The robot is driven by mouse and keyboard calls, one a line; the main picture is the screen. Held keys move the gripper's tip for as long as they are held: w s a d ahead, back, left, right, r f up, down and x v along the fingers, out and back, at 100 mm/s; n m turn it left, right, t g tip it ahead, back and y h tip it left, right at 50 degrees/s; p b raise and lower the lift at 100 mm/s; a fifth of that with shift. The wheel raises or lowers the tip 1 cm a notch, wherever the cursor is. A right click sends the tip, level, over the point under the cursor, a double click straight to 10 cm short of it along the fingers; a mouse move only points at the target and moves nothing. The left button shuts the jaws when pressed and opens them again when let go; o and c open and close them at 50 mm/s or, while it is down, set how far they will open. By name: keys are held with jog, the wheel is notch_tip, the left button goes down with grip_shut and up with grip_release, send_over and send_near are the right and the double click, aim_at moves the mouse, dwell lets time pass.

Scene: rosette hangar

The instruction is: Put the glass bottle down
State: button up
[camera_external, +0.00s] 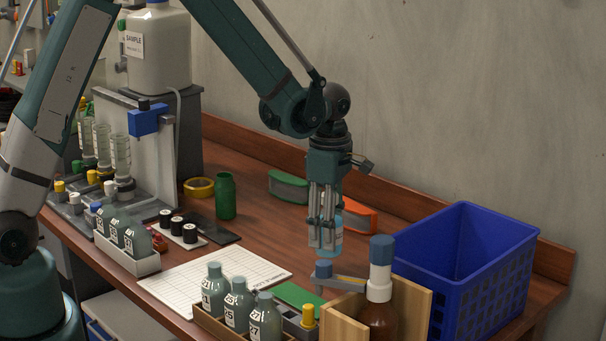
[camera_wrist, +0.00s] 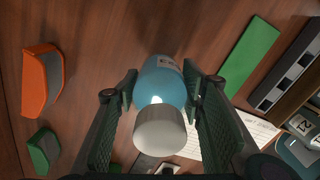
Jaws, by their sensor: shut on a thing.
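The glass bottle (camera_wrist: 162,80) is light blue with a pale grey cap and a printed label. In the wrist view it sits between the two finger pads, cap toward the camera. In the external view its blue side and label (camera_external: 336,240) show behind the fingers. My gripper (camera_external: 322,240) points down and is shut on the bottle; its fingers also show in the wrist view (camera_wrist: 163,100). The bottle looks upright over the brown tabletop. I cannot tell whether its base touches the table.
A blue crate (camera_external: 425,255) and a wooden holder (camera_external: 415,308) with a brown bottle (camera_external: 379,318) stand to the right. A wooden tray (camera_external: 217,326) of glass bottles is in front. Orange (camera_external: 358,218) and green (camera_external: 289,187) blocks lie behind. Bare wood lies left of my gripper.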

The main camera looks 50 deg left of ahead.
jog(key=shift+f, duration=1.8)
jog(key=shift+f, duration=0.2)
jog(key=o, duration=1.2)
jog(key=shift+c, duration=0.2)
jog(key=shift+r, duration=0.3)
jog(key=shift+r, duration=5.9)
